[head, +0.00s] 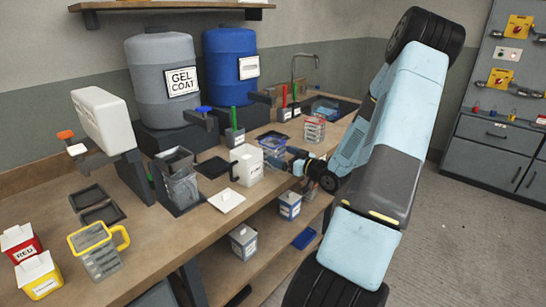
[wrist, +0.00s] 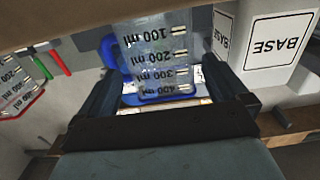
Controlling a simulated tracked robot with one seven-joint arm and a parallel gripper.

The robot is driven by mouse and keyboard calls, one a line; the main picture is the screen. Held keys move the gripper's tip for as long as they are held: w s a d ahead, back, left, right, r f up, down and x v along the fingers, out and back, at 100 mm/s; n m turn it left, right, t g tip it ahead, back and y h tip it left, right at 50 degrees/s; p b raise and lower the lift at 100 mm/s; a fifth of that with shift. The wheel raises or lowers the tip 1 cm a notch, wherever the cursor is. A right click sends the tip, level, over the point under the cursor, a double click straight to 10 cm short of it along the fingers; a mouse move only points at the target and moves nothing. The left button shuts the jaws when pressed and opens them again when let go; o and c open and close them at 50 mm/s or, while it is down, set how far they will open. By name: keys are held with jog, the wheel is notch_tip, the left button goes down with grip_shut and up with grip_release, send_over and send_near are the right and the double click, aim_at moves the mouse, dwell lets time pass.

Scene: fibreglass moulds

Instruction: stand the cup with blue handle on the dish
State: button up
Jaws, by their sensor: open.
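The cup with blue handle (wrist: 155,65) is clear, with a blue rim and ml marks. In the upside-down wrist view it stands between the spread fingers of my gripper (wrist: 162,80); I cannot tell whether either finger touches it. In the head view the blue-rimmed cup (head: 271,142) is on the bench, just left of my gripper (head: 290,159), and partly hidden. A shallow black square dish (head: 213,167) lies on the bench further left, empty. Two more dark dishes (head: 86,197) lie at the far left; I cannot tell which dish is meant.
The white BASE container (head: 246,165) stands close beside the cup, and also shows in the wrist view (wrist: 275,40). A red-rimmed cup (head: 315,130) is behind. A white square lid (head: 227,200) lies near the bench's front edge. Drums and a grey holder (head: 177,185) stand further left.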

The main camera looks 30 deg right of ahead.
aim_at(280, 147)
jog(key=x, duration=0.4)
jog(key=shift+w+a+f, duration=0.1)
jog(key=shift+w+a, duration=0.05)
jog(key=c, duration=1)
jog(key=shift+r, duration=0.6)
notch_tip(280, 147, up, 2)
jog(key=shift+r, duration=0.1)
jog(key=s+d+r, duration=0.1)
jog(key=s+r, duration=0.8)
jog(key=s, duration=0.5)
jog(key=shift+d+r, duration=0.3)
jog(key=shift+d, duration=0.1)
